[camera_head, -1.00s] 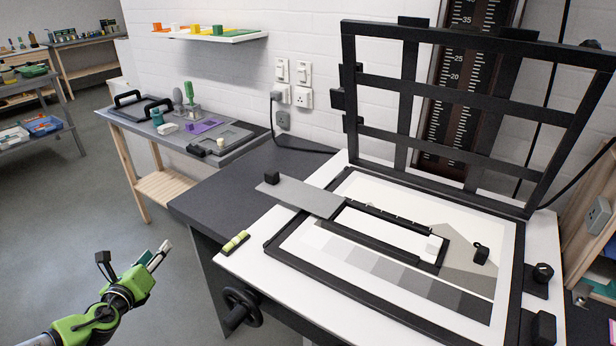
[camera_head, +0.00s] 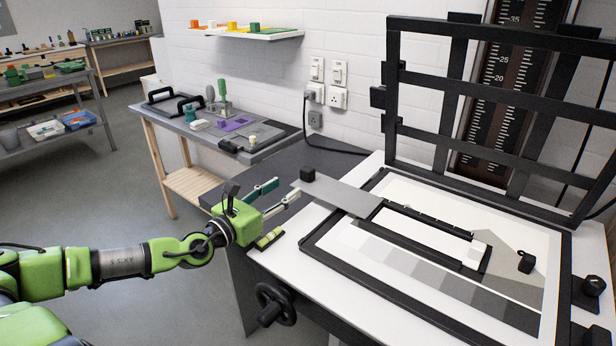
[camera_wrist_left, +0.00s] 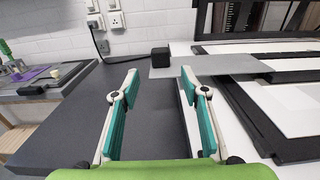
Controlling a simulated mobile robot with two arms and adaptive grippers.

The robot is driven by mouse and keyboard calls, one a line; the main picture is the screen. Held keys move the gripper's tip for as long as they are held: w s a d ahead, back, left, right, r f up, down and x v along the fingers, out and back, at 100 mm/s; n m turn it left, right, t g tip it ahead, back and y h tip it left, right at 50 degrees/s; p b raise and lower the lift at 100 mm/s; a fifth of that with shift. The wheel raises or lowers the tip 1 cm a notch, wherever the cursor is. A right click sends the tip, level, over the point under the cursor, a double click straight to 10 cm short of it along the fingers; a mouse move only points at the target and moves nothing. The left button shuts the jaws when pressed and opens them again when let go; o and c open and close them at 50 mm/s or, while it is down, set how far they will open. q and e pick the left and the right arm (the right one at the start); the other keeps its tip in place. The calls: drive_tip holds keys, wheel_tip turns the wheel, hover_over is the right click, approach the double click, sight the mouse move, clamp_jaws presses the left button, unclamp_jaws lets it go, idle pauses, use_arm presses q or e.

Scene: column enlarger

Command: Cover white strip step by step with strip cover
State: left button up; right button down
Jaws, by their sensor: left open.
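The strip cover is a flat grey plate (camera_head: 345,197) with a black knob (camera_head: 308,174) at its left end. It lies at the left end of a black-railed channel, jutting out past the board's left edge. The white strip (camera_head: 428,232) shows bare between the rails to the right of the plate. My left gripper (camera_head: 286,188) is open and empty, just short of the knob on its left. In the left wrist view the knob (camera_wrist_left: 159,57) appears between the open fingertips (camera_wrist_left: 160,74), apart from them; the plate (camera_wrist_left: 215,66) extends right. My right gripper is not in view.
A black hinged frame (camera_head: 500,95) stands raised behind the board. A green level vial (camera_head: 269,238) sits at the board's near-left corner, close under my gripper. A hand wheel (camera_head: 275,303) is below. A side table (camera_head: 180,115) with tools stands behind left.

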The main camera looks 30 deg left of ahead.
sight(304, 175)
use_arm(q)
drive_tip(key=w, duration=0.3)
drive_tip(key=w+p, duration=0.1)
drive_tip(key=w, duration=0.2)
drive_tip(key=w+p, duration=0.1)
drive_tip(key=w, duration=0.2)
drive_tip(key=shift+w+d+r, duration=0.1)
drive_tip(key=shift+w+d, duration=0.1)
drive_tip(key=shift+d, duration=0.2)
drive_tip(key=shift+w+d, duration=0.1)
drive_tip(key=shift+w, duration=0.55)
drive_tip(key=shift+c, duration=0.4)
